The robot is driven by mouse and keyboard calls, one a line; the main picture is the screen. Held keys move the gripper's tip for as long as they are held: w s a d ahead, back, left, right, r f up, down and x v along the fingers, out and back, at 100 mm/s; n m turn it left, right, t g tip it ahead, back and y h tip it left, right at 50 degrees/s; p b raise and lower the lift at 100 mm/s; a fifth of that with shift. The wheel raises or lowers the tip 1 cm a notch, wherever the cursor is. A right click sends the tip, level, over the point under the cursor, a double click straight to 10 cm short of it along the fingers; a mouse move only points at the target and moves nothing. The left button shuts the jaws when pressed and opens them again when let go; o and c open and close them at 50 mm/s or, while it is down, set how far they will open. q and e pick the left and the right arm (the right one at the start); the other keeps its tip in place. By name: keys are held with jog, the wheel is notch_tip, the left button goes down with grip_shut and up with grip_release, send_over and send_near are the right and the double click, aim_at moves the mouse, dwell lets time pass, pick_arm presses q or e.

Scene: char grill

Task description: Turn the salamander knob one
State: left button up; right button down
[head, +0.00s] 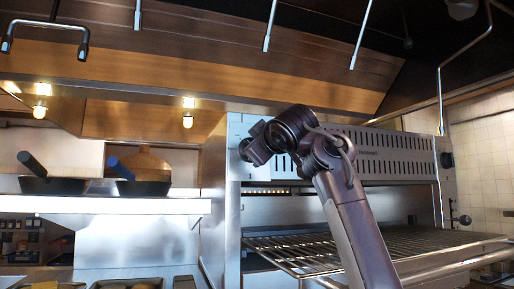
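The salamander (350,200) is a steel broiler with a slotted front panel and a wire rack. A dark round knob (243,149) sits on its front panel at the left, partly hidden by my gripper. A second dark knob (447,160) is at the right end. My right arm comes in from the lower right, and its gripper (256,152) is right at the left knob. It is seen from behind, so I cannot tell whether its fingers touch the knob or how far they are open. My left gripper is out of view.
The wire rack (330,248) juts forward below the panel. Two dark pans with handles, one of them the left pan (53,185), stand on a shelf at the left. Metal rods hang from the hood above. Food containers (125,284) are at the lower left.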

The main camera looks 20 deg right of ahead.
jog(key=shift+r, duration=0.1)
jog(key=c, duration=0.8)
grip_release()
jog(key=shift+c, duration=0.2)
jog(key=shift+o, duration=1.2)
jog(key=shift+w, duration=0.15)
jog(key=s+b, duration=0.5)
jog(key=s, duration=0.2)
jog(key=shift+s, duration=0.4)
jog(key=shift+d, duration=0.1)
